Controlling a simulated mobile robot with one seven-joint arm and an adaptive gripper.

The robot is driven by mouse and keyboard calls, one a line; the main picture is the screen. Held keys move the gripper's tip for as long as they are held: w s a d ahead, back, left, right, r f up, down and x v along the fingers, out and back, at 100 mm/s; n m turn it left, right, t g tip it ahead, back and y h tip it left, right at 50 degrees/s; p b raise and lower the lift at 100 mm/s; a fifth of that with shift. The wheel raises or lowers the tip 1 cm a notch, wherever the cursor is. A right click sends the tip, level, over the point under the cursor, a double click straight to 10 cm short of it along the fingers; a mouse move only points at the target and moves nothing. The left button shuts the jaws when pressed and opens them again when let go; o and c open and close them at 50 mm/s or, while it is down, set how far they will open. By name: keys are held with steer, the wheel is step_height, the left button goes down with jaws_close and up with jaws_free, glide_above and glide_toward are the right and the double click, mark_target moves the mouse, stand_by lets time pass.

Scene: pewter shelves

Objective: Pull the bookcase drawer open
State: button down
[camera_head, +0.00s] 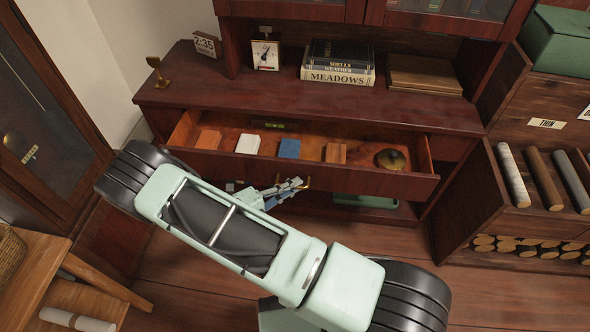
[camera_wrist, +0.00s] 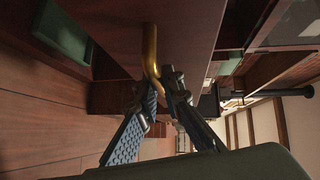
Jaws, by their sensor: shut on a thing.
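The bookcase drawer (camera_head: 330,179) is pulled out, and its inside shows in the head view. In it lie several small blocks or boxes, among them an orange one (camera_head: 208,139), a white one (camera_head: 248,144) and a blue one (camera_head: 289,149), and a round brass-coloured thing (camera_head: 390,159). My gripper (camera_head: 296,184) is at the drawer's front, low and left of its middle. In the wrist view my gripper (camera_wrist: 161,90) is shut on the brass handle (camera_wrist: 151,52) of the drawer front (camera_wrist: 185,25).
A wooden unit with rolls (camera_head: 513,175) stands at the right. A wooden table (camera_head: 40,270) is at the lower left. Floor is clear at the lower right.

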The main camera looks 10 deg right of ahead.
steer(key=shift+s+a, duration=0.25)
steer(key=shift+s, duration=0.4)
steer(key=c, duration=2)
jaws_free()
steer(key=shift+c, duration=0.2)
steer(key=v, duration=1.2)
